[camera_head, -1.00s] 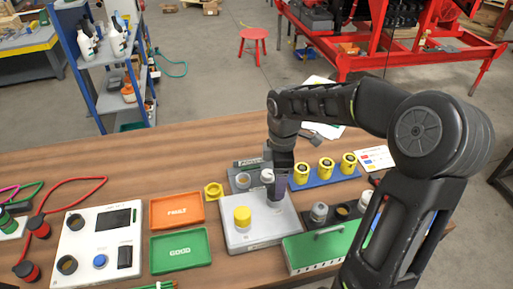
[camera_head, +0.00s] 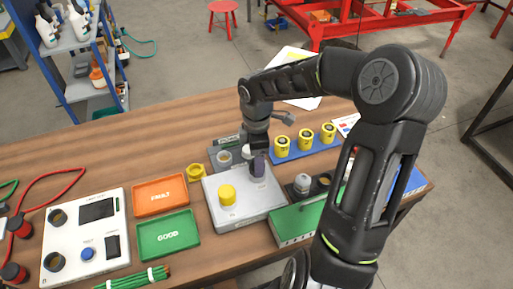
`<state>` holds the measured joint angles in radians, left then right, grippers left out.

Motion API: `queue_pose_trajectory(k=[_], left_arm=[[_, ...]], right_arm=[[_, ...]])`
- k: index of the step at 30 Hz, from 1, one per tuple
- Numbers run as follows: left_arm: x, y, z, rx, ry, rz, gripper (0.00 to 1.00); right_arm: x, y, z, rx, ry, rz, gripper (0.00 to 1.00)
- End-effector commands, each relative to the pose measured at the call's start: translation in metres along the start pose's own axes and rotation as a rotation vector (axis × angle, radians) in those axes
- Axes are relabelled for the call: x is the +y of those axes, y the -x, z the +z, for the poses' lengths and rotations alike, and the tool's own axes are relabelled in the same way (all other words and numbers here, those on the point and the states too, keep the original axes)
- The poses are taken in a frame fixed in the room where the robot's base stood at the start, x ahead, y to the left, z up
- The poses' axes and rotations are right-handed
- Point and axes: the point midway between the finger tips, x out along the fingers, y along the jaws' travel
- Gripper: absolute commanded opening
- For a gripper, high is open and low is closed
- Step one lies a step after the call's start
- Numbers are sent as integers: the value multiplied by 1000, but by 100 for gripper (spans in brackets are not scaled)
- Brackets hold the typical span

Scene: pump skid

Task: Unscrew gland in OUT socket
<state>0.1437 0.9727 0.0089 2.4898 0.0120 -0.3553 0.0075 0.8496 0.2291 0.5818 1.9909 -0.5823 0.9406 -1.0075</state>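A light grey pump block (camera_head: 214,207) lies on the table in the middle. A yellow cylindrical cap (camera_head: 228,195) stands upright on its left part. My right gripper (camera_head: 258,168) points down over the block's far right part, its dark fingers at or just above the surface. The fingers and wrist hide the spot beneath, so I cannot make out the gland, the OUT marking or whether anything is held. My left gripper is not in view.
A yellow hex ring (camera_head: 195,171) lies left of the block. Orange FAULT tray (camera_head: 160,194) and green GOOD tray (camera_head: 168,234) are further left. A blue rack (camera_head: 293,150) of yellow cylinders stands behind right. A green case (camera_head: 294,224) sits at front right.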

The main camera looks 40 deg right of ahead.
Motion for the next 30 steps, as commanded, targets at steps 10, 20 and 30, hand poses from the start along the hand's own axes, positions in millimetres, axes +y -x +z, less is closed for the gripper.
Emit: queue_pose_trajectory(k=[10,20,30], left_arm=[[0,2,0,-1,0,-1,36],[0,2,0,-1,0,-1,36],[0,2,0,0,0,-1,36]], right_arm=[[0,-30,0,0,1,1,68],[0,-30,0,0,0,1,59],[0,-30,0,0,0,0,31]])
